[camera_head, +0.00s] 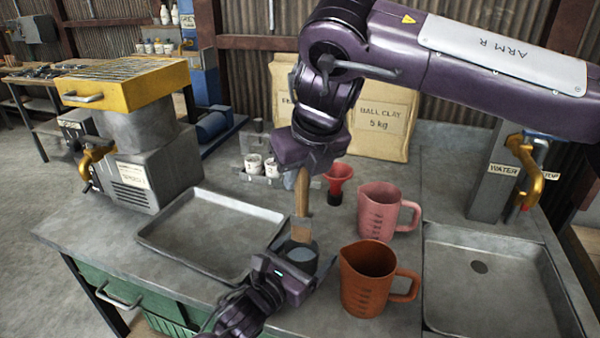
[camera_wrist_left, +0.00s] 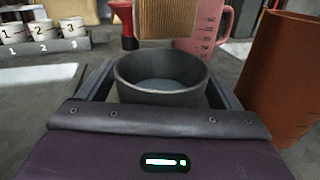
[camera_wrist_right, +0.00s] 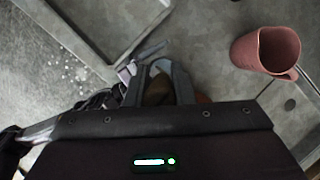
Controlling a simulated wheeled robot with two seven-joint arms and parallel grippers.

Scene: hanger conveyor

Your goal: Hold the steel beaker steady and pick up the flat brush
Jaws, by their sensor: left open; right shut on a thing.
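The steel beaker (camera_head: 299,262) stands on the bench with blue-grey contents; it also shows in the left wrist view (camera_wrist_left: 160,97). My left gripper (camera_head: 302,250) has its open fingers on either side of the beaker; I cannot tell whether they touch it. My right gripper (camera_head: 303,172) is shut on the wooden handle of the flat brush (camera_head: 302,196), which hangs upright with its head down. In the left wrist view the tan brush end (camera_wrist_left: 166,26) shows above the beaker's far rim. In the right wrist view the fingers (camera_wrist_right: 158,88) largely hide the brush.
An orange jug (camera_head: 365,282) stands just right of the beaker, with a pink jug (camera_head: 380,212) and red funnel (camera_head: 338,178) behind. An empty metal tray (camera_head: 205,238) lies left. Numbered cups (camera_head: 254,164) stand behind. A sink (camera_head: 490,290) is at right.

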